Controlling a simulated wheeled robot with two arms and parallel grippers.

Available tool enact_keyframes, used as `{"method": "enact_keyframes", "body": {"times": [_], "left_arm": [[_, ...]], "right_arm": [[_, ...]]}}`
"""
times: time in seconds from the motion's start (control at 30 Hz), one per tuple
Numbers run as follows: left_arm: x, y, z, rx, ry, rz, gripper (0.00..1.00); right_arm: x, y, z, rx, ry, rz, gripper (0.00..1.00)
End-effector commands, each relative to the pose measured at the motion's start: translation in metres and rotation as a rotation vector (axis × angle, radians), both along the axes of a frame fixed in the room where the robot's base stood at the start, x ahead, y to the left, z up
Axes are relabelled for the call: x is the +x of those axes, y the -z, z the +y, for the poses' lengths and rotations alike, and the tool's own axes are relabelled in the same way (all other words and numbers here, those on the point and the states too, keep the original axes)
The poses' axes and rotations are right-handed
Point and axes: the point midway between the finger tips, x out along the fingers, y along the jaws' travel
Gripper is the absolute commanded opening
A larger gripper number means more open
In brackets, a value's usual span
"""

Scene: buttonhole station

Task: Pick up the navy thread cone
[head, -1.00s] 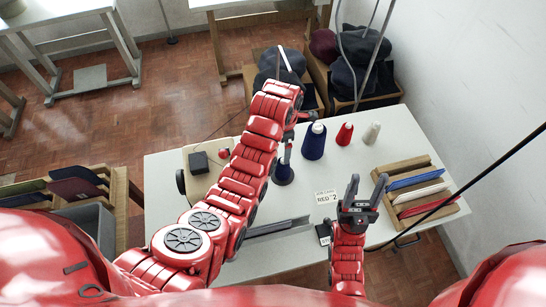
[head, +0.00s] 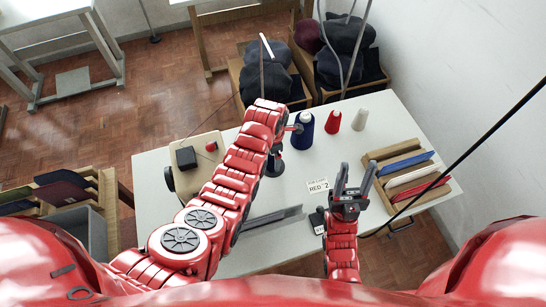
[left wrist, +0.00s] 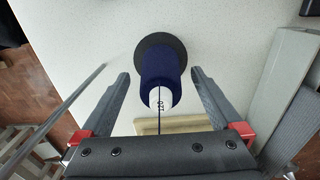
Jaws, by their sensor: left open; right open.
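The navy thread cone (left wrist: 160,68) stands on a dark round base on the white table in the left wrist view, its white tip marked "120" towards the camera. My left gripper (left wrist: 160,76) is open, with one finger on each side of the cone and gaps on both sides. How deep the fingers reach is unclear. My right gripper (head: 355,171) is open and empty over the table's front part.
A wooden rack (head: 418,150) with coloured strips is at right. A "RED 2" card (head: 318,185) lies between.

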Motion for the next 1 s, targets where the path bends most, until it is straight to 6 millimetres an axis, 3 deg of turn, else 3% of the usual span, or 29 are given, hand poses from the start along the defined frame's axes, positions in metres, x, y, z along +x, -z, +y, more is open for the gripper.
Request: {"method": "enact_keyframes", "body": {"times": [0.4, 0.9, 0.93, 1.0], "left_arm": [[-0.0006, 0.0095, 0.0005, 0.0, 0.0, 0.0, 0.99], [-0.0007, 0.0094, 0.0007, 0.001, 0.0, 0.001, 0.09], [-0.0007, 0.0094, 0.0007, 0.001, 0.0, 0.001, 0.04], [-0.0008, 0.0093, 0.0008, 0.001, 0.0, 0.001, 0.04]], "right_arm": [[0.0, -0.0031, 0.0001, 0.0, 0.0, 0.0, 0.5], [0.0, -0.003, 0.0, 0.0, 0.0, 0.0, 0.5], [0.0, -0.003, 0.0, 0.0, 0.0, 0.0, 0.5], [0.0, -0.0031, 0.0, 0.0, 0.0, 0.0, 0.5]]}}
